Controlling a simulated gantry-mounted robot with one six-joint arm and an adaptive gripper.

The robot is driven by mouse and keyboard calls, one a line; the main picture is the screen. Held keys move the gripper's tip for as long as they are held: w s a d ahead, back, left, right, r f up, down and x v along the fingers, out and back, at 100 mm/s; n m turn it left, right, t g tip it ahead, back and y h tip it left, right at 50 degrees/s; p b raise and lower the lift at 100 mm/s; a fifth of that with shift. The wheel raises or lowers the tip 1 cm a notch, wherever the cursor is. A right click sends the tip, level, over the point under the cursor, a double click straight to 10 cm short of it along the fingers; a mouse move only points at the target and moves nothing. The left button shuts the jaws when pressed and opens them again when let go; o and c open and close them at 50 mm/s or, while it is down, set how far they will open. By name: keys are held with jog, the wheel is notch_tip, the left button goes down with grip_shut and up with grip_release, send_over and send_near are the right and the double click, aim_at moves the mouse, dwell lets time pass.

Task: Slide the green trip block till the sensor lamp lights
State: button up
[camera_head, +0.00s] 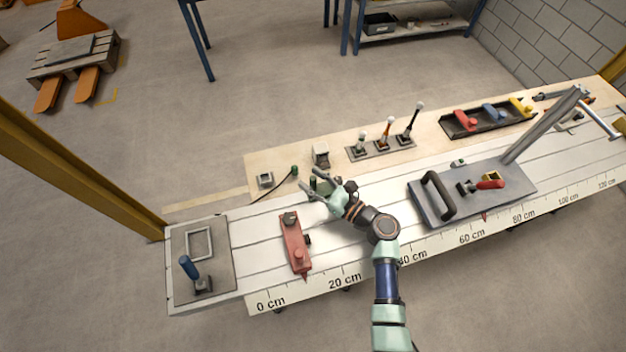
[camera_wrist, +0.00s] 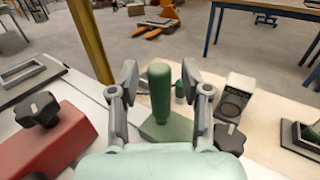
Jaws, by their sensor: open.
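The green trip block shows in the wrist view as a green base (camera_wrist: 170,130) with an upright rounded post (camera_wrist: 160,92). My gripper (camera_wrist: 160,82) is open, with one finger on each side of the post; gaps show between post and fingers. In the head view my gripper (camera_head: 314,185) reaches to the rail's back edge and largely hides the block. Behind the block stands a small dark green cylinder (camera_head: 294,171) with a cable. A grey box (camera_head: 320,155) with a round face is near it; I cannot tell which is the sensor lamp. I see no clear glow.
A red block (camera_head: 295,245) with a dark knob sits left of my gripper on the scaled rail. A grey plate (camera_head: 450,210) with a black handle lies to the right. Several levers (camera_head: 388,130) stand behind. White rail between the red block and grey plate is mostly bare.

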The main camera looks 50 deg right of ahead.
jog(key=shift+c, duration=0.3)
grip_shut()
